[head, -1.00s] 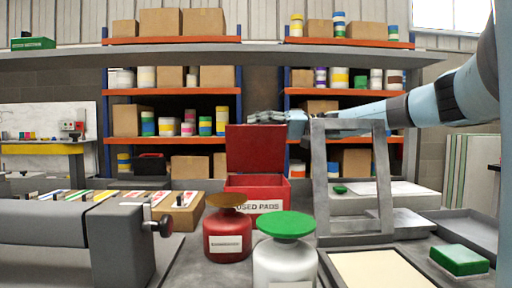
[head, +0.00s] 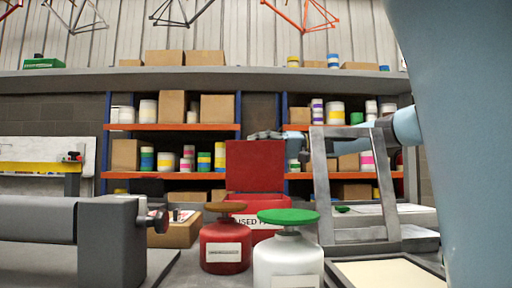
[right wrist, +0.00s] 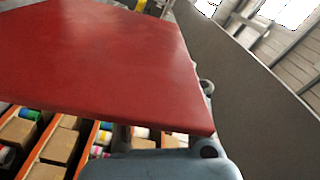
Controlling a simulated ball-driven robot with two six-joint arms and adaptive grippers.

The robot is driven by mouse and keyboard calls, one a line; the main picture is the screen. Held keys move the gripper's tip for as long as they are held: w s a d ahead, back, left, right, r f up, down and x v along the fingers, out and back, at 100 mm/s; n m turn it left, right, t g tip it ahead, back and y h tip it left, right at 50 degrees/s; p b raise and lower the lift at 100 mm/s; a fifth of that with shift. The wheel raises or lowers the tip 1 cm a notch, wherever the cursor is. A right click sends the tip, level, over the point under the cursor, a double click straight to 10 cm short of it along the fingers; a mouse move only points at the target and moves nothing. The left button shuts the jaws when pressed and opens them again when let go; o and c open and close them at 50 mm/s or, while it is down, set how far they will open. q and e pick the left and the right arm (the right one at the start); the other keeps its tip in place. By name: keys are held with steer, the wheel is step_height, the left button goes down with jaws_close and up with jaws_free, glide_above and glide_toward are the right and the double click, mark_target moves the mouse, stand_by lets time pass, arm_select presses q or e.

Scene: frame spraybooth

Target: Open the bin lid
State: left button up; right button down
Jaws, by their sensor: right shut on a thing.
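The red bin (head: 272,234) stands behind two bottles, its "USED PADS" label partly hidden. Its red lid (head: 255,166) stands roughly upright above the bin's back, so the bin is open. My right gripper (head: 268,136) is at the lid's top edge, small and partly hidden behind it, and shut on the lid. In the right wrist view the lid (right wrist: 110,65) fills the upper left, with parts of my gripper (right wrist: 204,120) along its edge. My left gripper is not in view.
A red bottle (head: 224,250) with a brown top and a white bottle (head: 287,260) with a green top stand in front of the bin. A grey frame (head: 322,190) stands right of it. A grey roller (head: 40,220) lies at left. Stocked shelves (head: 170,127) are behind.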

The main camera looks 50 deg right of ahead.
steer(key=c, duration=1.4)
jaws_free()
steer(key=shift+w, duration=0.1)
steer(key=shift+r, duration=0.1)
step_height(320, 180, up, 10)
